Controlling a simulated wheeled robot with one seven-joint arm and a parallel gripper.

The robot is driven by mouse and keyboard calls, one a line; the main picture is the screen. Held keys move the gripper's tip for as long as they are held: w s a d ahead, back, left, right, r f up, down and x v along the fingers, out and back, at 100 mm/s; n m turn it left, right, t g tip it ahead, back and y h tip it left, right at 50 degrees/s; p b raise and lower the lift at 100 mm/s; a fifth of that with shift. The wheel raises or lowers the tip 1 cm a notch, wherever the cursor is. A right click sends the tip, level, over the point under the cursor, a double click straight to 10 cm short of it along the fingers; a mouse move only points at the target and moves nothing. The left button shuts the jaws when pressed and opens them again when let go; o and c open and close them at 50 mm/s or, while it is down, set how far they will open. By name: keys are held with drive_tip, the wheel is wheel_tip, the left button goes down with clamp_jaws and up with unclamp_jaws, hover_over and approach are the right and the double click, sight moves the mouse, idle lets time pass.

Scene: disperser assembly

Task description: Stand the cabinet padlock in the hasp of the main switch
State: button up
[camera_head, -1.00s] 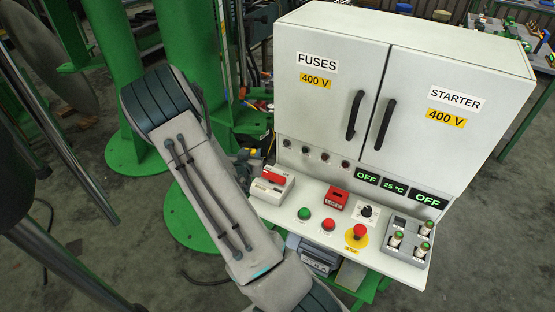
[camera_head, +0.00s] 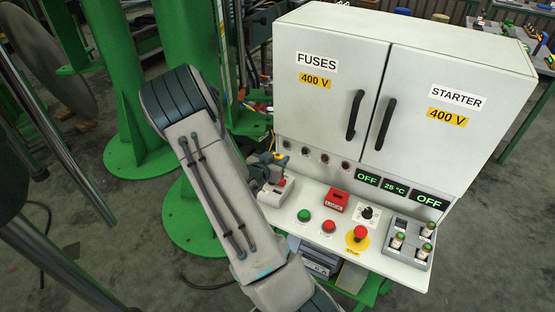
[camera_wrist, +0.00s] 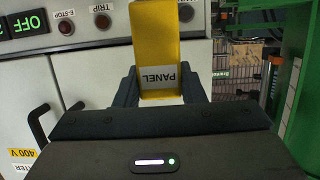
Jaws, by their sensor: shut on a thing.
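The cabinet padlock shows in the wrist view as a yellow block (camera_wrist: 154,40) with a white label reading PANEL upside down. My gripper (camera_wrist: 160,88) is shut on it, one dark finger on each side. The padlock's shackle cannot be made out. In the head view my gripper (camera_head: 264,167) is over the left end of the control shelf, with a little yellow (camera_head: 281,159) showing at it. The main switch, which looks like the pale box with a red part (camera_head: 277,187), stands right below and is partly hidden by my gripper and arm. Its hasp cannot be made out.
The cabinet (camera_head: 330,80) rises behind the shelf (camera_head: 320,237). Right of the switch are a red lock box (camera_head: 338,200), green (camera_head: 304,215) and red (camera_head: 328,226) buttons, a knob (camera_head: 368,213), an emergency stop (camera_head: 360,232) and a grey fuse holder (camera_head: 415,238).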

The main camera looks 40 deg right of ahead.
drive_tip(key=shift+f+b, duration=2.35)
drive_tip(key=shift+f, duration=0.4)
drive_tip(key=shift+b, duration=0.6)
drive_tip(key=shift+f+b, duration=2.05)
drive_tip(key=shift+f, duration=0.1)
drive_tip(key=o, duration=1.1)
drive_tip(key=shift+o, duration=0.2)
drive_tip(key=v, duration=1.3)
drive_tip(key=shift+s+a+r, duration=0.15)
drive_tip(key=shift+s+a, duration=0.05)
drive_tip(key=shift+a, duration=0.1)
